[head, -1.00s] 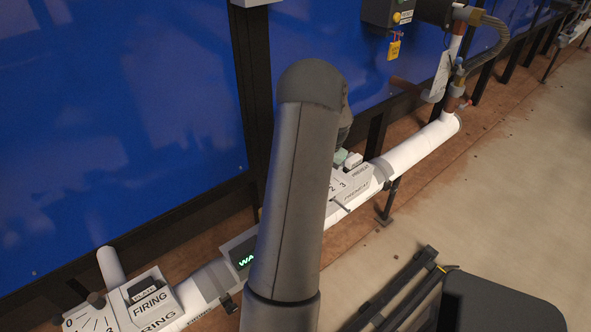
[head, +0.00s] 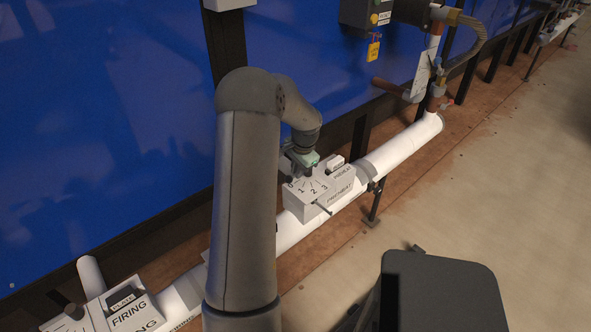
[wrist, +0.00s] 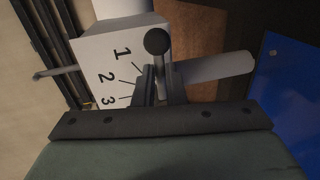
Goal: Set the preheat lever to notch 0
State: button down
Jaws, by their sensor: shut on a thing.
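The white PREHEAT box (head: 340,192) sits on the white pipe, with a scale of 0 to 3 on its top. The preheat lever, a grey rod with a black ball knob (wrist: 157,41), shows in the wrist view. My gripper (head: 298,172) is at the 0 end of the scale. In the wrist view my gripper (wrist: 160,85) is shut on the lever's rod, below the knob. The marks 1, 2 and 3 (wrist: 108,77) show left of the fingers. The 0 is not visible there, and the lever is beyond 1 on that side.
A thin rod (head: 322,207) sticks out from the box's front. A FIRING box (head: 130,312) stands farther along the pipe (head: 405,145) at lower left. Blue panels (head: 110,120) rise behind. A dark control box with a yellow tag (head: 374,50) hangs at upper right. The floor (head: 480,170) at right is clear.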

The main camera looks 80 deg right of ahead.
jog(key=c, duration=1.5)
grip_release()
jog(key=shift+r, duration=0.1)
jog(key=s+r, duration=0.1)
jog(key=r, duration=0.4)
jog(key=a+r, duration=0.1)
jog(key=r, duration=0.5)
jog(key=s+a+r+p, duration=0.1)
jog(key=r, duration=0.5)
jog(key=shift+s, duration=0.3)
